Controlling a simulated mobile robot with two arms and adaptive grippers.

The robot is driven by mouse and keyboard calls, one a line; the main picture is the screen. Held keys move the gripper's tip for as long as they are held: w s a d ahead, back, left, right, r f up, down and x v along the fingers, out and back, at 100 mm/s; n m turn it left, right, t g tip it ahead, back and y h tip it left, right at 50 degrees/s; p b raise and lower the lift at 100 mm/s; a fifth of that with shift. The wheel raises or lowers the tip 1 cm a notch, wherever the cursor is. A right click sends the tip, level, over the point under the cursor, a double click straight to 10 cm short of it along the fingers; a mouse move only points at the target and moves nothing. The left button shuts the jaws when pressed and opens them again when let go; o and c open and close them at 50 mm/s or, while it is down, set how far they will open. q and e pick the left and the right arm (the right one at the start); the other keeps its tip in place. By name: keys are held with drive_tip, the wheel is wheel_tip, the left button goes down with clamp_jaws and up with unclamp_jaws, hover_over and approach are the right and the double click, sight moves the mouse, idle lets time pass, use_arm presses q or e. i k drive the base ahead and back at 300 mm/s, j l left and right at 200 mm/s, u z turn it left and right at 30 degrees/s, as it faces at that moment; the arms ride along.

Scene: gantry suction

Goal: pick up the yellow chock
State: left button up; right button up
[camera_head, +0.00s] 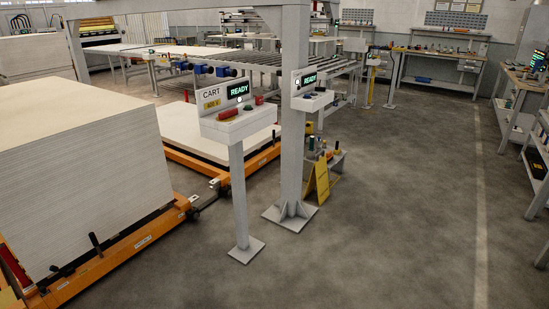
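No yellow chock can be made out for certain. A yellow tilted panel (318,182) stands on the floor just right of the grey post's foot, by a small low stand (335,158) that holds several small items. A small yellow patch shows low beside the panel; it is too small to tell what it is. Neither of my grippers is in view.
A grey post (293,130) and a console on a pedestal (238,195) stand mid-view. Left, an orange cart (140,240) carries a tall stack of pale boards (80,165). Workbenches (440,65) line the back and right. The grey floor (400,230) at centre right is clear.

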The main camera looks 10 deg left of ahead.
sight(337, 151)
drive_tip(key=i+l+z, duration=0.15)
drive_tip(key=i+z, duration=0.3)
drive_tip(key=i, duration=0.6)
drive_tip(key=i+l, duration=0.1)
drive_tip(key=i, duration=2.15)
drive_tip(key=i+l, duration=0.1)
drive_tip(key=i, duration=2.15)
